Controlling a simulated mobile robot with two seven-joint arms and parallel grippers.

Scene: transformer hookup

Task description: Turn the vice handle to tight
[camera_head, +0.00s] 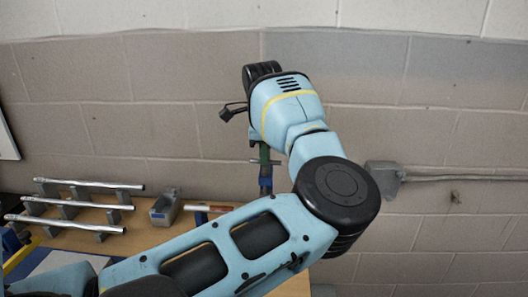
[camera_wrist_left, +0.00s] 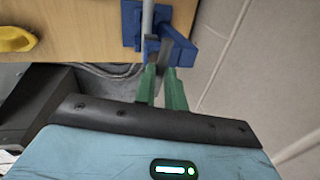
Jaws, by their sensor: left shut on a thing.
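The blue vice (camera_head: 265,184) stands at the right part of the bench, partly hidden by my left arm. It also shows in the left wrist view (camera_wrist_left: 184,49), with a grey bar (camera_wrist_left: 147,18) along its top. My left gripper (camera_head: 264,158) points down above the vice, its green fingers close together. They also show in the left wrist view (camera_wrist_left: 161,72), at the near end of the vice. They are shut on the vice handle (camera_head: 253,161), a thin bar whose end shows beside the fingers. How far the handle is turned cannot be told. My right gripper is out of view.
Several metal rods (camera_head: 66,224) lie on grey holders at the bench's left. A yellow object (camera_wrist_left: 14,38) lies on the bench. A block wall is close behind.

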